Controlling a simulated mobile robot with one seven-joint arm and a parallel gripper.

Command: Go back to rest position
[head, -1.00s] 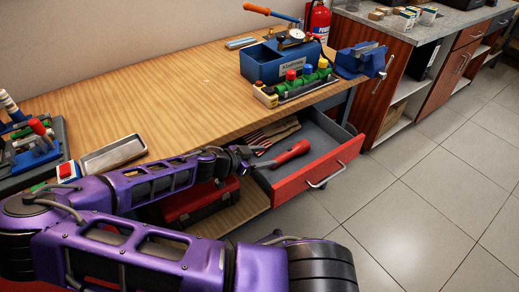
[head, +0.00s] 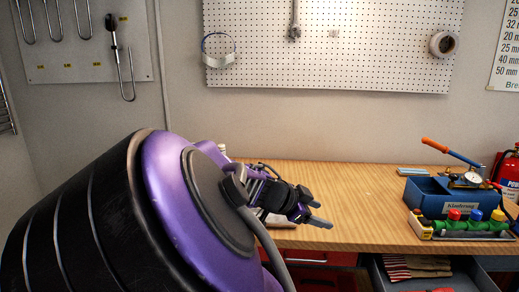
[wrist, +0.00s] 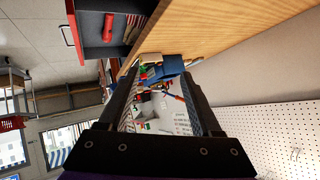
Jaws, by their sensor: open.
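My gripper (head: 318,208) is in front of the wooden workbench (head: 350,180) in the head view, its fingers pointing right. It is open and empty; its two fingers (wrist: 160,105) stand apart in the wrist view with nothing between them. My purple and black arm fills the lower left of the head view, folded close to the camera. It hides the left part of the bench.
Below, an open drawer (head: 375,278) holds striped cloth (head: 412,266). A pegboard (head: 330,60) hangs behind. The bench's middle top is clear.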

